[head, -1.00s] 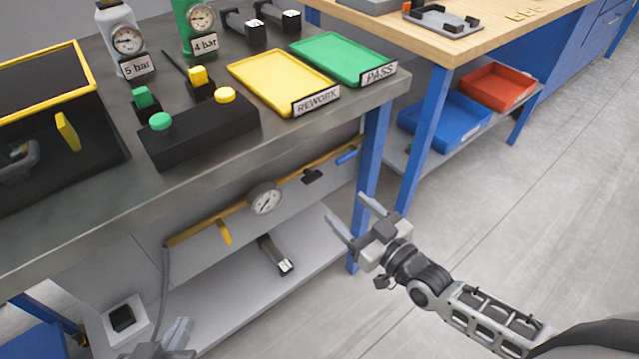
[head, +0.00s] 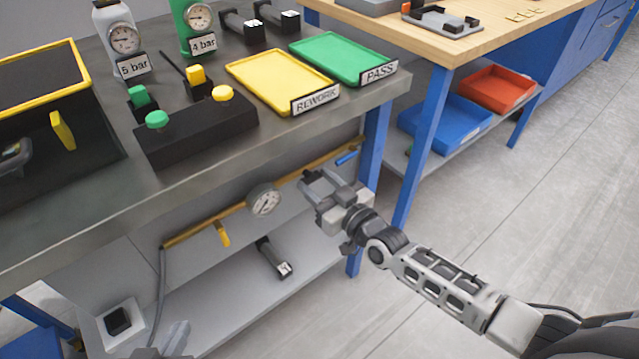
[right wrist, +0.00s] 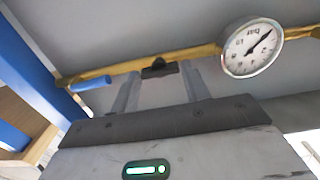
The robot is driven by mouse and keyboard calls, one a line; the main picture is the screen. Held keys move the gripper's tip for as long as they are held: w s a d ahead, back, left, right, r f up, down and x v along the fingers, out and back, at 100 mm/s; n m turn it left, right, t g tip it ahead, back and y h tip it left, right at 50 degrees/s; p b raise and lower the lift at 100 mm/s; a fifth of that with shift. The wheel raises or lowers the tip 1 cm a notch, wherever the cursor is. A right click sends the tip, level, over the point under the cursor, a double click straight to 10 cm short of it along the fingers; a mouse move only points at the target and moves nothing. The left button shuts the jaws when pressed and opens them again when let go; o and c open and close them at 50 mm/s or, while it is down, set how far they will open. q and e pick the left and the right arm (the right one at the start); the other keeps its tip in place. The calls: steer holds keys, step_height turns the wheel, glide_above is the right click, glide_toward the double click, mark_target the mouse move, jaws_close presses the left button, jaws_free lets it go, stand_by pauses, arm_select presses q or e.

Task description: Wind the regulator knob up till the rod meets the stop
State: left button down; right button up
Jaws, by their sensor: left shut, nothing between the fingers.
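The black regulator knob (right wrist: 158,69) sits on the yellow pipe (right wrist: 205,51) under the bench, seen in the right wrist view. In the head view my right gripper (head: 320,180) covers it. My right gripper is open, its two fingers apart on either side of the knob in the right wrist view; I cannot tell whether they touch it. The round dial gauge (head: 264,200) is on the pipe left of my right gripper; it also shows in the right wrist view (right wrist: 252,49). My left gripper (head: 178,335) is shut and empty at the bottom edge. I cannot make out the rod or the stop.
A yellow lever (head: 222,235) and a blue handle (head: 347,158) are on the pipe. A black and silver part (head: 275,259) lies on the lower shelf (head: 215,305). The bench top (head: 90,215) overhangs the pipe. A blue bench leg (head: 375,145) stands behind my right gripper.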

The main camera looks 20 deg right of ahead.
steer(key=c, duration=0.4)
steer(key=m, duration=0.4)
steer(key=m+b, duration=0.1)
steer(key=m, duration=0.2)
steer(key=shift+m, duration=0.4)
arm_select(q)
steer(key=shift+f, duration=0.2)
arm_select(e)
steer(key=shift+d+m, duration=0.1)
steer(key=shift+m, duration=0.3)
arm_select(q)
steer(key=shift+s+f, duration=0.1)
arm_select(e)
steer(key=o, duration=1)
steer(key=shift+c, duration=0.2)
